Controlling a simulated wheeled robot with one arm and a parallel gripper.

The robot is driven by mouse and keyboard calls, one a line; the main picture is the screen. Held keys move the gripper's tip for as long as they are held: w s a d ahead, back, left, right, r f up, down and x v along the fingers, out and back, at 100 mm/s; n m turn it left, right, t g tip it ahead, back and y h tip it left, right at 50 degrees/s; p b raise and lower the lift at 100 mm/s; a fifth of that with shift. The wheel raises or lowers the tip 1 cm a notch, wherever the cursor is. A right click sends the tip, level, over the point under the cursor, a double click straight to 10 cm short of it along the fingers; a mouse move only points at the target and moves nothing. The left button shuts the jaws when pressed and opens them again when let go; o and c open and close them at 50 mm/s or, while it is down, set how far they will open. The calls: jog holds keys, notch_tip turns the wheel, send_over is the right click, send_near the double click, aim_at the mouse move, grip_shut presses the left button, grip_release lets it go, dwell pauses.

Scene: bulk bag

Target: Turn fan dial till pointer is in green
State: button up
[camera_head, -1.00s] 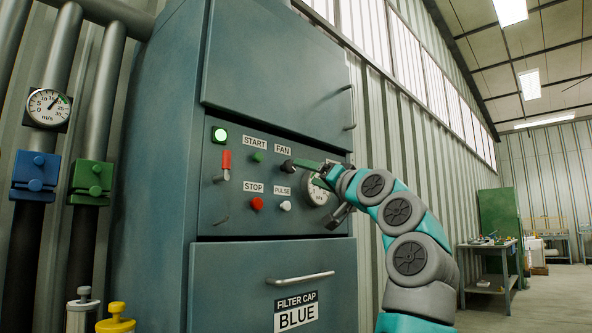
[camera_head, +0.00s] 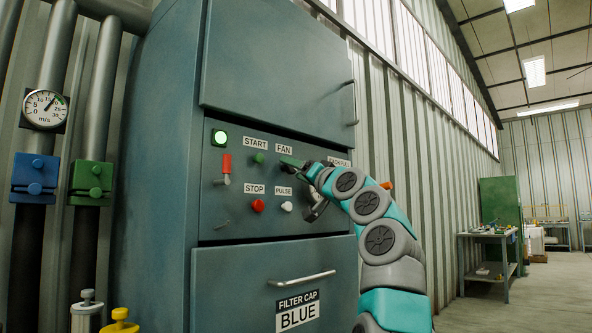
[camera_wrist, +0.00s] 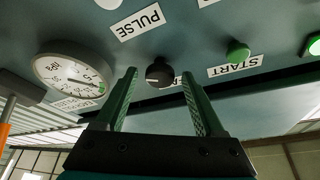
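The fan dial, a dark round knob (camera_wrist: 159,72), shows in the wrist view between and just beyond the tips of my two green fingers. My gripper (camera_wrist: 158,80) is open, with a gap on both sides of the knob. In the head view my gripper (camera_head: 292,163) is at the panel below the FAN label (camera_head: 283,150) and hides the dial. The round m/s gauge (camera_head: 44,109) on the left pipe has its pointer up and to the right, near a small green band. Whether it lies inside the band is too small to tell.
The panel has a green START button (camera_head: 259,158), red STOP button (camera_head: 258,206), white PULSE button (camera_head: 287,207) and red-handled lever (camera_head: 227,165). A second gauge (camera_wrist: 74,75) is beside the dial in the wrist view. A drawer handle (camera_head: 303,278) sticks out below.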

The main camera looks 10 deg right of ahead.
grip_shut()
dwell(0.3)
jog(key=m+h, duration=0.1)
jog(key=m, duration=0.2)
jog(key=shift+r+h+p, duration=0.1)
jog(key=shift+h+p, duration=0.2)
jog(key=shift+p, duration=0.05)
dwell(0.3)
jog(key=shift+o, duration=0.8)
grip_release()
jog(key=shift+s, duration=0.15)
